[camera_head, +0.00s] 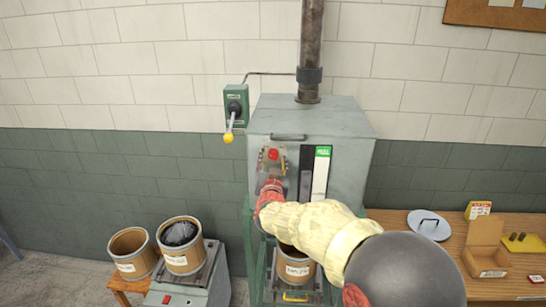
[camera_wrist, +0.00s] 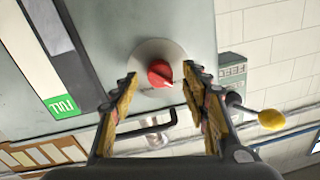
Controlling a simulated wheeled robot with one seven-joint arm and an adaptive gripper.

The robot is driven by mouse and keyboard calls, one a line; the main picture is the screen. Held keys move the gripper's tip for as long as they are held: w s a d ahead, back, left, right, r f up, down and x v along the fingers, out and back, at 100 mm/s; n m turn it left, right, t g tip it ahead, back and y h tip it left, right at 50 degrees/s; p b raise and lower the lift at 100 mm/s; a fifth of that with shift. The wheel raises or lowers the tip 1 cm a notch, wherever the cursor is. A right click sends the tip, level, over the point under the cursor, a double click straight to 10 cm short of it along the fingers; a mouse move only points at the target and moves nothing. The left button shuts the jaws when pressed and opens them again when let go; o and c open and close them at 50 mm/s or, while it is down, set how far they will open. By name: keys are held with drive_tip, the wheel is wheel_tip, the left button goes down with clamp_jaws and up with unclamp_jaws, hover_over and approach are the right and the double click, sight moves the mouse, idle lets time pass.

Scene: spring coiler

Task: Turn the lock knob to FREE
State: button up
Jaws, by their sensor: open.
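The red lock knob (camera_wrist: 160,73) sits on a round grey plate (camera_wrist: 147,50) on the front of the grey cabinet (camera_wrist: 120,22). It carries a small pale mark at its lower right edge in the wrist view; no FREE lettering is legible. In the head view the red knob (camera_head: 273,154) shows on the cabinet's upper left front. My gripper (camera_wrist: 160,78) is open, with one fingertip on each side of the knob. The right fingertip looks nearer to it. I cannot tell whether either touches. In the head view my gripper (camera_head: 272,160) is small and partly hidden.
A dark bar handle (camera_wrist: 145,132) is close to my fingers. A green FULL label (camera_wrist: 62,106) tops a gauge strip. A green wall box (camera_head: 236,105) with a yellow-tipped lever (camera_head: 228,138) hangs to the left. Drums and a wooden table (camera_head: 400,220) flank the cabinet.

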drive_tip(key=shift+w, duration=0.55)
drive_tip(key=c, duration=0.3)
drive_tip(key=c, duration=0.8)
drive_tip(key=shift+c, duration=0.3)
